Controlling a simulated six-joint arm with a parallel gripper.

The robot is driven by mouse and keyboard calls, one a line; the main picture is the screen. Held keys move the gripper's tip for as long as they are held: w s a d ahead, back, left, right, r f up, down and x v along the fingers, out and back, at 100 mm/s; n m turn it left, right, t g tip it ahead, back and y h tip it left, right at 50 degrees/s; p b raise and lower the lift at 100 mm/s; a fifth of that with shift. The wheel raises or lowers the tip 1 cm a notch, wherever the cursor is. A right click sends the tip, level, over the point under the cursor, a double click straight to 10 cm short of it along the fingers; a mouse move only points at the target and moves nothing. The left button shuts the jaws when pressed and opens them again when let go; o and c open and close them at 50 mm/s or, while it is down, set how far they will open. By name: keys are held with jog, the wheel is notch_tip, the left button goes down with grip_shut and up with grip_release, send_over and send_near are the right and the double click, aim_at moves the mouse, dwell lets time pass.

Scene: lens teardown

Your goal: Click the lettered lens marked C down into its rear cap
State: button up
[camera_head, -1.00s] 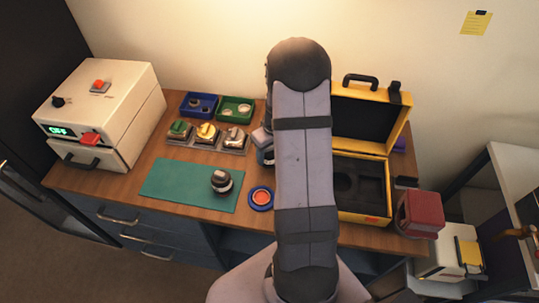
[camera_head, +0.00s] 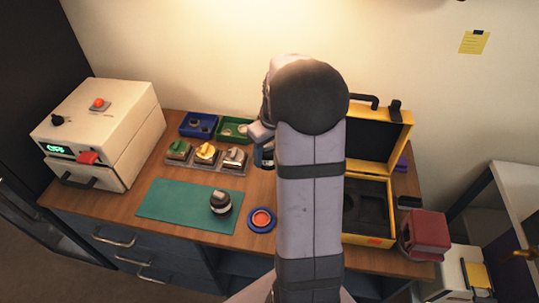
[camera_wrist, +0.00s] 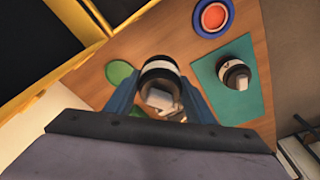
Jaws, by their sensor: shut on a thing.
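My gripper (camera_wrist: 160,98) is shut on a dark lens (camera_wrist: 160,68) with a white band, seen between its two blue-grey fingers in the wrist view. I cannot read a letter on it. In the head view my arm hides most of the gripper and the held lens. A second dark lens with a pale band (camera_head: 220,202) stands on the green mat (camera_head: 165,200); it also shows in the wrist view (camera_wrist: 236,75), its mark too small to read. Two green round pieces, one (camera_wrist: 120,73) left of the held lens and one partly behind the fingers, lie on the bench. I cannot tell which piece is the rear cap.
A blue ring with a red centre (camera_head: 262,220) lies right of the mat. Several coloured holders (camera_head: 205,153) and blue (camera_head: 198,124) and green (camera_head: 234,129) trays stand behind. An open yellow case (camera_head: 383,150) is at right, a white machine (camera_head: 100,115) at left.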

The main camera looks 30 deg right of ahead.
jog(key=r, duration=0.1)
jog(key=r+p, duration=0.1)
jog(key=w+a+r, duration=0.1)
jog(key=shift+a+p, duration=0.1)
jog(key=shift+p, duration=0.3)
jog(key=s+a+f+p, duration=0.3)
jog(key=s+a+f, duration=0.2)
jog(key=s+a, duration=0.3)
jog(key=shift+s+f+p, duration=0.3)
jog(key=shift+s+f, duration=0.1)
jog(key=shift+s, duration=0.95)
jog(key=shift+f, duration=0.25)
jog(key=shift+f+b, duration=2.45)
jog(key=shift+f+b, duration=0.75)
jog(key=shift+b, duration=0.25)
dwell(1.4)
